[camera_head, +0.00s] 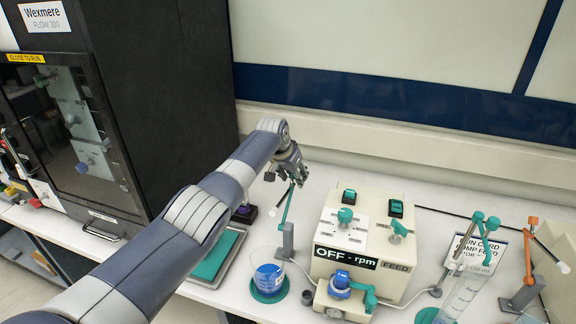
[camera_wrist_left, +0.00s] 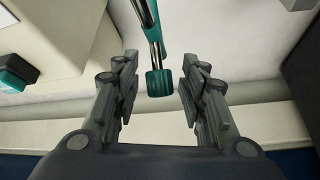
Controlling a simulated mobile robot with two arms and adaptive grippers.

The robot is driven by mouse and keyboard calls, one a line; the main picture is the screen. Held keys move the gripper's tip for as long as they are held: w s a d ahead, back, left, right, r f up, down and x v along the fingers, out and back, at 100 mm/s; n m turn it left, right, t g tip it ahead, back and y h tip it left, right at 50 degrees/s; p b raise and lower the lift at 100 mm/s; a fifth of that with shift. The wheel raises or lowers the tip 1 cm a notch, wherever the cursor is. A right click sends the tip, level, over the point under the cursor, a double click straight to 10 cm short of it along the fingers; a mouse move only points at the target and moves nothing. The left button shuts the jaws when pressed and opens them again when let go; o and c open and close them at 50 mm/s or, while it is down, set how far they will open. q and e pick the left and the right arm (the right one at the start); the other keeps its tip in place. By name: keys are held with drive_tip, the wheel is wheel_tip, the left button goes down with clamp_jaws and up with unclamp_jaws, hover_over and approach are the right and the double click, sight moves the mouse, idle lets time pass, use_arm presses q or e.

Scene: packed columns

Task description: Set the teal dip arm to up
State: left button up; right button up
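The teal dip arm (camera_head: 286,207) rises from a grey post (camera_head: 287,240) beside a beaker of blue liquid (camera_head: 269,277), tilted up toward my left gripper. My left gripper (camera_head: 287,168) is at the arm's upper end, near the back wall. In the left wrist view, a teal knob (camera_wrist_left: 159,83) on a metal rod lies between the two fingers (camera_wrist_left: 158,92), with a gap on both sides. The fingers are apart and do not visibly touch it. My right gripper is not in view.
A pump box (camera_head: 362,232) with teal switches and an OFF display stands right of the beaker. Another teal arm (camera_head: 486,232) and an orange arm (camera_head: 528,250) stand farther right, near a graduated cylinder (camera_head: 460,295). A tall black cabinet (camera_head: 165,90) stands left.

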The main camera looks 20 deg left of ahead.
use_arm(q)
drive_tip(key=v, duration=1.1)
drive_tip(key=shift+a+r, duration=0.2)
drive_tip(key=shift+r, duration=0.05)
drive_tip(key=shift+s, duration=0.1)
